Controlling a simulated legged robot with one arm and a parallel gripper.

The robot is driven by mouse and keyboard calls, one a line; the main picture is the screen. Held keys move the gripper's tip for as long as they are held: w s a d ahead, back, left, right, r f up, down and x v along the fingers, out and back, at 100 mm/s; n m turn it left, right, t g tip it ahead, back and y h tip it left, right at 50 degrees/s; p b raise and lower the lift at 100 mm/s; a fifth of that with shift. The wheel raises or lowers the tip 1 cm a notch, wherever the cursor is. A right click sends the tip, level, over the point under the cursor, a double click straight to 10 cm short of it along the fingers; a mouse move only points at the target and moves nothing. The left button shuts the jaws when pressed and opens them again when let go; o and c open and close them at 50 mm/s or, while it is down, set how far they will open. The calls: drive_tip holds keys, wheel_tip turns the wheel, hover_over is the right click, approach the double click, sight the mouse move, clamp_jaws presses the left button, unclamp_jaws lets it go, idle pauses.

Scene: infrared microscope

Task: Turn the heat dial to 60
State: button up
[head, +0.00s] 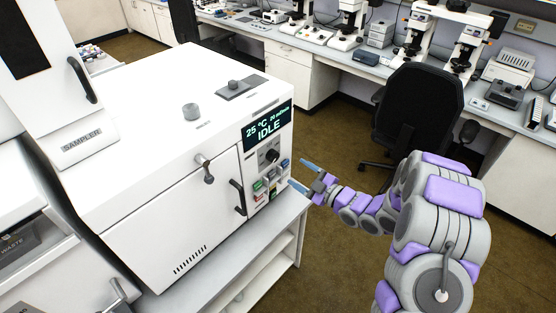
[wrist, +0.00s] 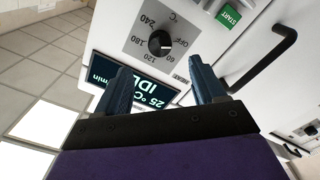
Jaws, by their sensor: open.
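The heat dial is a black round knob (wrist: 161,43) on a grey plate marked OFF, 60, 120, 180 and 240 °C in the wrist view. A light pointer mark on it seems to face the OFF side, but is small. In the head view the dial (head: 271,156) sits below the lit display (head: 267,128), which reads 25 °C and IDLE. The display also shows upside down in the wrist view (wrist: 150,88). My gripper (head: 295,171) is open and empty, in front of the panel. In the wrist view its blue fingertips (wrist: 160,64) are spread, with the dial just beyond them.
A green START button (wrist: 229,16) and a black door handle (wrist: 270,55) are near the dial. Other coloured buttons (head: 265,184) sit below it. The white machine (head: 165,110) stands on a white shelf bench (head: 262,240). A black chair (head: 420,110) stands behind my arm.

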sight(276, 159)
drive_tip(key=b+x, duration=0.1)
drive_tip(key=x, duration=0.9)
drive_tip(key=shift+w+a, duration=0.1)
drive_tip(key=shift+a, duration=0.1)
drive_tip(key=shift+c, duration=0.4)
drive_tip(key=c, duration=1)
drive_tip(key=shift+r+m+p, duration=0.1)
drive_tip(key=shift+m+p, duration=0.3)
drive_tip(key=shift+p, duration=0.2)
drive_tip(key=m+p, duration=0.2)
drive_tip(key=p, duration=0.1)
drive_tip(key=shift+m+p, duration=0.35)
drive_tip(key=shift+m, duration=0.05)
drive_tip(key=m+p, duration=0.2)
drive_tip(key=p, duration=0.1)
drive_tip(key=shift+m, duration=0.4)
drive_tip(key=m+p, duration=0.4)
drive_tip(key=m, duration=0.1)
drive_tip(key=shift+m, duration=0.3)
